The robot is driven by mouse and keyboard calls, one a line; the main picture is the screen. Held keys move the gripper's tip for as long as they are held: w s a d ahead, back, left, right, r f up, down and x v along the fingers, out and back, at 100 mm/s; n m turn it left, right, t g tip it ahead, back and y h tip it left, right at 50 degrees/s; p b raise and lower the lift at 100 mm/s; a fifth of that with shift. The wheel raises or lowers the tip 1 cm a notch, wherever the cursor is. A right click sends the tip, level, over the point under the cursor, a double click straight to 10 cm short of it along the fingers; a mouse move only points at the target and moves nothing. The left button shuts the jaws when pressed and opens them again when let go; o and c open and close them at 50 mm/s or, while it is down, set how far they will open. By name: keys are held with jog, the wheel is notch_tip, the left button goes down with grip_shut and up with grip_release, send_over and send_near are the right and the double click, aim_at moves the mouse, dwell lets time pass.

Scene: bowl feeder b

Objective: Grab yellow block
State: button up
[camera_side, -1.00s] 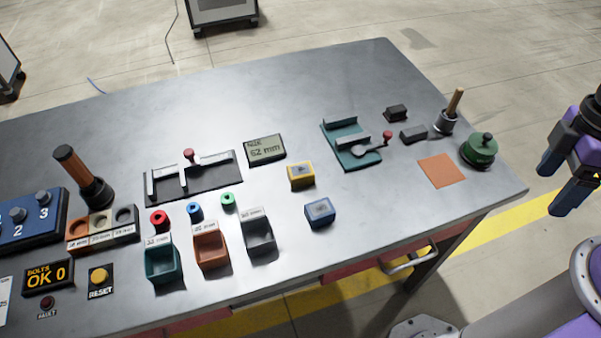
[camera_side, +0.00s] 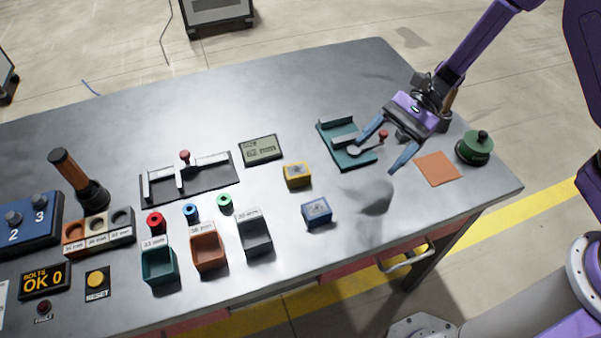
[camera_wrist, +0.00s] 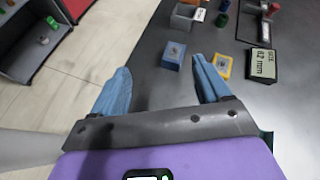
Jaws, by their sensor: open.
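The yellow block (camera_side: 297,175) sits on the grey table, behind and left of the blue block (camera_side: 316,212). In the wrist view the yellow block (camera_wrist: 222,66) shows just beyond the right fingertip, and the blue block (camera_wrist: 174,55) lies ahead between the two fingers' directions. My gripper (camera_side: 381,150) is open and empty, with blue fingers, above the right part of the table near the green fixture. It is to the right of the yellow block and apart from it. In the wrist view my gripper (camera_wrist: 160,78) has its fingers spread wide.
The green fixture (camera_side: 340,158) with a red-knobbed lever is below my gripper. A size display (camera_side: 261,150) stands behind the yellow block. Grey (camera_side: 255,235), orange (camera_side: 209,248) and teal bins (camera_side: 158,264) stand left. An orange pad (camera_side: 438,169) and green knob (camera_side: 475,148) are right.

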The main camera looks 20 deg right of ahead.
jog(key=w+f+m+t, duration=0.1)
jog(key=w+m, duration=0.1)
jog(key=w+d+f+m+t+y, duration=0.1)
jog(key=w+f+m+t, duration=0.1)
jog(key=w, duration=0.1)
jog(key=w+f+m+t, duration=0.1)
jog(key=w+f+m, duration=0.1)
jog(key=w, duration=0.1)
jog(key=shift+w+d+m+t+y, duration=0.25)
jog(key=shift+m+t+y, duration=0.05)
jog(key=shift+t, duration=0.1)
send_near(296, 170)
jog(key=x, duration=0.4)
jog(key=shift+a, duration=0.25)
jog(key=shift+f+x, duration=0.15)
jog(key=shift+x, duration=1.25)
jog(key=shift+f+x, duration=0.15)
jog(key=shift+x, duration=1.25)
jog(key=shift+d, duration=0.1)
jog(key=shift+c, duration=0.3)
jog(key=c, duration=1.2)
jog(key=shift+r, duration=0.2)
